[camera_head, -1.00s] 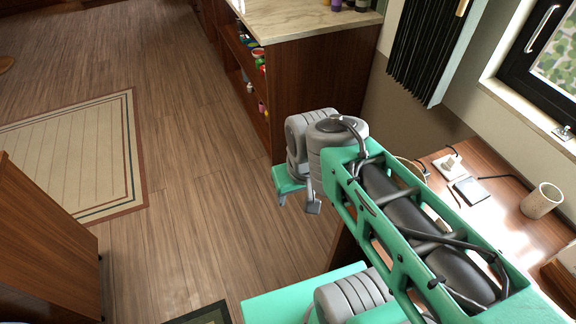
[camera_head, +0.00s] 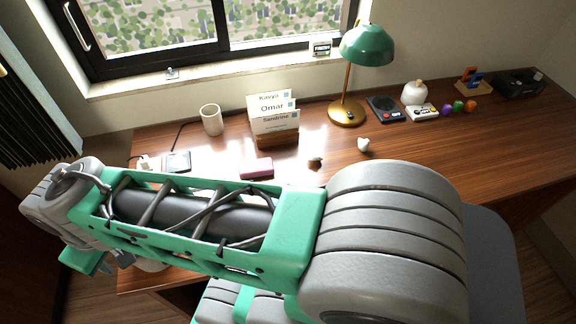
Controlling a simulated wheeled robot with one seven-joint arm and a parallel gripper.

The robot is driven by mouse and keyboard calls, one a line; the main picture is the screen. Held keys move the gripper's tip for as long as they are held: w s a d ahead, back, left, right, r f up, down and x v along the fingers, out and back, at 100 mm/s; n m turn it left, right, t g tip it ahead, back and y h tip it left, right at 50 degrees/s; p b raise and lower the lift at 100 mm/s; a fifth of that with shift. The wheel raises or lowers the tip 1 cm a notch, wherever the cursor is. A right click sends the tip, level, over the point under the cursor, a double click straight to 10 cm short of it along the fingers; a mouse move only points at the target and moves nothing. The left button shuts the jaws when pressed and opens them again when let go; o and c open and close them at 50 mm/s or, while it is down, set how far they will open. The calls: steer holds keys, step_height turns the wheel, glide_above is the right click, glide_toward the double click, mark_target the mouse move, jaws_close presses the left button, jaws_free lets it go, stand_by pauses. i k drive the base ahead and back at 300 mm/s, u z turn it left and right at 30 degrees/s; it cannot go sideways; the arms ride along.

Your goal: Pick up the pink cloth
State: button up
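A small, flat pink item (camera_head: 256,168) lies on the wooden desk, just beyond my arm near the middle of the picture. It is the only pink thing I see on the desk, and I cannot tell for sure that it is cloth. My gripper (camera_head: 112,264) is at the lower left, beyond the desk's left front corner and well apart from the pink item. It is partly hidden by my arm, and its opening is not clear.
The desk (camera_head: 330,176) holds a card holder (camera_head: 277,138), a cream cup (camera_head: 211,120), a green lamp (camera_head: 367,46), a dark flat device (camera_head: 176,161) and small white items (camera_head: 364,145). Several gadgets stand at the right. The window is behind. My arm covers the desk's front.

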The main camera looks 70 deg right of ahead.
mark_target(254, 168)
steer(key=z, duration=0.15)
steer(key=k, duration=0.15)
steer(key=z, duration=1.8)
